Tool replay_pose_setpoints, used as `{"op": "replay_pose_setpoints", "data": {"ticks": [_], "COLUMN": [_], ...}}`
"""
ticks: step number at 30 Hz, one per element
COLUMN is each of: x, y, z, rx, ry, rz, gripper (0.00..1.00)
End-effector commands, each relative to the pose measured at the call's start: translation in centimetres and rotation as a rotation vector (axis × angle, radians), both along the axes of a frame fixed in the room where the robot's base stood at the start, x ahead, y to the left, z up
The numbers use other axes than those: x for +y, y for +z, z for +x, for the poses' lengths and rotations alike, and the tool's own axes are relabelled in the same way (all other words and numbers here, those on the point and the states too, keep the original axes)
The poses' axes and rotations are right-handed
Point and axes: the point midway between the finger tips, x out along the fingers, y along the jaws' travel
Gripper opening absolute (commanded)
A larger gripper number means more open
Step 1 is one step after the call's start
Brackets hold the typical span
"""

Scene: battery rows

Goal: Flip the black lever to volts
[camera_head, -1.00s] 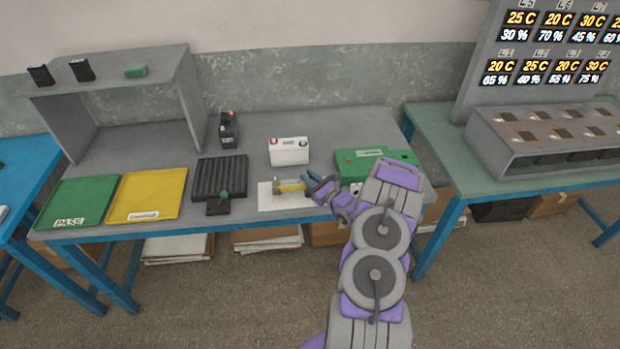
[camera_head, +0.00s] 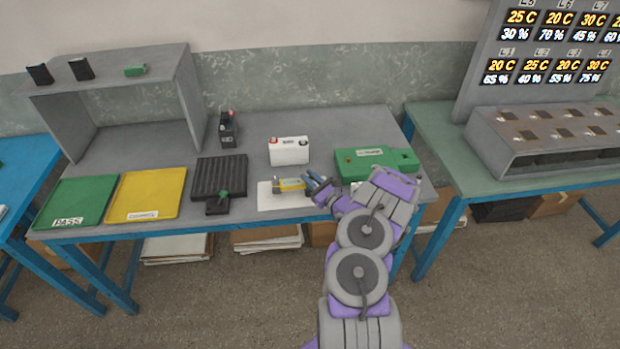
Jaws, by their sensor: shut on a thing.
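A small yellow and grey device (camera_head: 290,185) lies on a white sheet (camera_head: 268,203) near the table's front edge. My gripper (camera_head: 311,182) is at its right end, low over the sheet, and its fingers are shut on it. The contact is small and partly hidden by the fingers. A green case (camera_head: 362,161) with a pale label lies just behind and right of my gripper. I cannot make out a black lever or a volts mark on any of these.
A white battery (camera_head: 289,151) stands behind the sheet. A black ribbed tray (camera_head: 219,177) and a black device with a green knob (camera_head: 218,203) are to the left. Yellow (camera_head: 148,190) and green (camera_head: 80,198) trays lie further left. A dark battery (camera_head: 228,130) stands at the back.

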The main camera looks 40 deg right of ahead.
Motion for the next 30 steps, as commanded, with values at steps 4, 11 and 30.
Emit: {"op": "replay_pose_setpoints", "data": {"ticks": [4, 11, 30], "x": [0.0, 0.0, -0.3], "y": [-0.2, -0.2, -0.3], "z": [0.0, 0.0, -2.3], "rx": [0.002, 0.003, 0.003], "ry": [0.001, 0.000, -0.004], "rz": [0.000, 0.000, 0.000], "gripper": [0.00, 0.24, 0.40]}}
